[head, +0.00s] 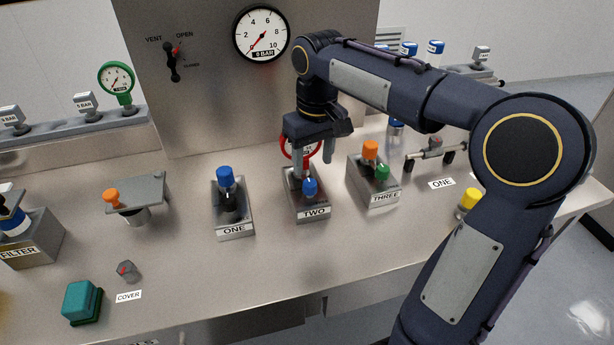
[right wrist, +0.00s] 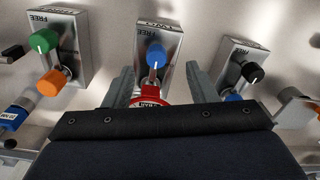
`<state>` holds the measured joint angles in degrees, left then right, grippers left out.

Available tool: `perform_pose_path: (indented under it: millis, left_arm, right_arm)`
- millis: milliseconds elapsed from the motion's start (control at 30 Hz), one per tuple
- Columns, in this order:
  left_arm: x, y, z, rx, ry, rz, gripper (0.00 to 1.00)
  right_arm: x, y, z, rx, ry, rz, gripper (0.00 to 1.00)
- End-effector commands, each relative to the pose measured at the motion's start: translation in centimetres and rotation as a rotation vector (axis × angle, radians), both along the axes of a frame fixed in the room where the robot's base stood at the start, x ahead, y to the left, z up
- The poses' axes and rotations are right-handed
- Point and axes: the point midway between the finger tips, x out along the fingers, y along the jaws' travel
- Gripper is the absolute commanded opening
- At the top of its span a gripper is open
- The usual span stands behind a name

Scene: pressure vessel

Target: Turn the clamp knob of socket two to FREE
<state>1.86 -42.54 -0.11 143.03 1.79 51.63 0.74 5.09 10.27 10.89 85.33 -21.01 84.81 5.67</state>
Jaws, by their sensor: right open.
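The socket two block (head: 308,214) stands in the middle of the bench, its TWO label facing front. Its clamp knob (head: 310,187) is blue with a pale pointer mark; it also shows in the right wrist view (right wrist: 155,54), where FREE is printed on the block. A red-ringed gauge (right wrist: 150,92) with a stem stands at this socket, partly hidden by my gripper. My right gripper (head: 312,165) is open over socket two; in the wrist view its fingers (right wrist: 157,88) are either side of the gauge, apart from the knob. My left gripper is out of view.
Socket one (head: 233,220) with a blue cap and black knob stands left of socket two. Socket three (head: 377,185) with an orange cap and green knob stands right. A panel (head: 210,110) with a dial rises behind.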

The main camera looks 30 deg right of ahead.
Motion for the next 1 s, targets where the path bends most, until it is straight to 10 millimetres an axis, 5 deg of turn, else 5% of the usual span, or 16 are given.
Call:
perform_pose_path:
  millis: [133, 633, 1000]
  left_arm:
    - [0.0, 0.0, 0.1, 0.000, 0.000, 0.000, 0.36]
    - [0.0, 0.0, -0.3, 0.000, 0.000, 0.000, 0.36]
    - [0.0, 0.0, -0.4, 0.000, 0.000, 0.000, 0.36]
  right_arm:
    - [1.8, -0.3, -0.4, -0.019, 0.035, -0.002, 0.52]
    - [1.8, -0.4, -7.2, -0.020, 0.038, -0.002, 0.52]
    - [1.9, -0.3, -8.0, -0.020, 0.034, -0.002, 0.52]
